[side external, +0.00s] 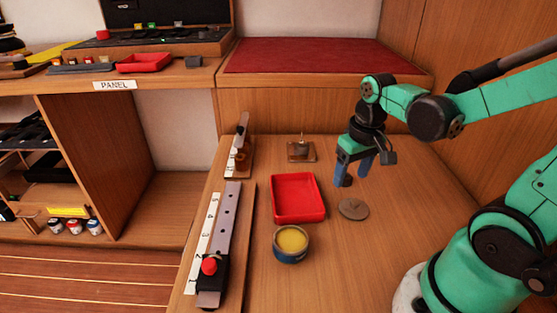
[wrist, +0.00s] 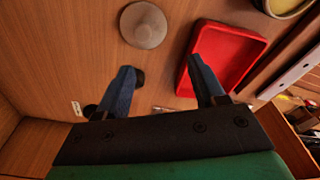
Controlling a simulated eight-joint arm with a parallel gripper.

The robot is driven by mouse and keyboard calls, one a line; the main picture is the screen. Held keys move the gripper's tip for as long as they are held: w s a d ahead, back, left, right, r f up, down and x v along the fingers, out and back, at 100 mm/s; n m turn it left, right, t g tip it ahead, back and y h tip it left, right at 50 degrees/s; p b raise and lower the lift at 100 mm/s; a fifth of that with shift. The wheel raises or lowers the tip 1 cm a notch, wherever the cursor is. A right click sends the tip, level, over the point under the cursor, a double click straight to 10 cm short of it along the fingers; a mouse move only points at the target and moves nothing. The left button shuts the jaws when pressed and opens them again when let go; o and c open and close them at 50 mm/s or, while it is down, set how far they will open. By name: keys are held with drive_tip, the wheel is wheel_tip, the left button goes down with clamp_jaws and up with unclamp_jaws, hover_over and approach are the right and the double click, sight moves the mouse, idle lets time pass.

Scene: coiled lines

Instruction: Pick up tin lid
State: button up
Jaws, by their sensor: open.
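Nothing hides the lid in either view.
A red tray (side external: 298,219) lies left of the lid. A tin with yellow contents (side external: 291,243) stands in front of the tray. A slotted rail with a red knob (side external: 220,240) runs along the left edge. A small metal-topped block (side external: 301,150) sits behind. Worktop right of the lid is clear.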

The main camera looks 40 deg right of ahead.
sight(355, 201)
drive_tip(key=shift+s+d+f+m+g+y, duration=0.3)
drive_tip(key=shift+s+d+f+m+g, duration=0.3)
drive_tip(key=shift+d+f, duration=0.25)
drive_tip(key=shift+a+f, duration=0.1)
drive_tip(key=shift+f, duration=2.6)
clamp_jaws()
